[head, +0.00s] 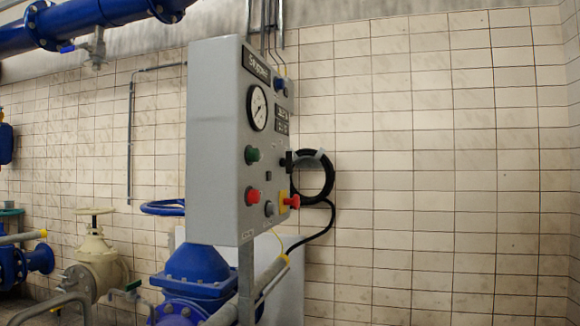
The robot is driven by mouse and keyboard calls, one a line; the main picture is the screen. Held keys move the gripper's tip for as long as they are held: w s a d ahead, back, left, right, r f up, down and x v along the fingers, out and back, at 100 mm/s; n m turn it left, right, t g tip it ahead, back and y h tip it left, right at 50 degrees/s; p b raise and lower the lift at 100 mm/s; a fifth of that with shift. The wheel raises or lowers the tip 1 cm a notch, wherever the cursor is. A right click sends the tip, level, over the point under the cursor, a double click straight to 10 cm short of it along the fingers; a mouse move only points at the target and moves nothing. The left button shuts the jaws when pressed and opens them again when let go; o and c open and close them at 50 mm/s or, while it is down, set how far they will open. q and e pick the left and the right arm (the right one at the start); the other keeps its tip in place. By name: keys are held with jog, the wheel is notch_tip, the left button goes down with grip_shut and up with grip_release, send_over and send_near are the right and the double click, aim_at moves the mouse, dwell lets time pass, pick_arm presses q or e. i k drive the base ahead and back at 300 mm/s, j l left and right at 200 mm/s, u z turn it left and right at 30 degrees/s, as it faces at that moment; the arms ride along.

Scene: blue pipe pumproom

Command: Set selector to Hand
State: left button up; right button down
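A grey control panel (213,140) stands in the middle of the head view, seen at an angle with its front facing right. A black selector knob (287,161) sticks out from the right part of its front. I cannot read its position or any Hand marking at this size. Neither of my grippers is in view.
The panel front also carries a gauge (258,108), a green button (252,155), a red button (252,197) and a red mushroom button (292,202). A black coiled hose (328,182) hangs behind on the tiled wall (440,150). Blue pipework (195,270) stands below the panel.

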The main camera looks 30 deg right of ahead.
aim_at(288, 162)
jog(key=l+u, duration=0.1)
jog(key=l, duration=2.15)
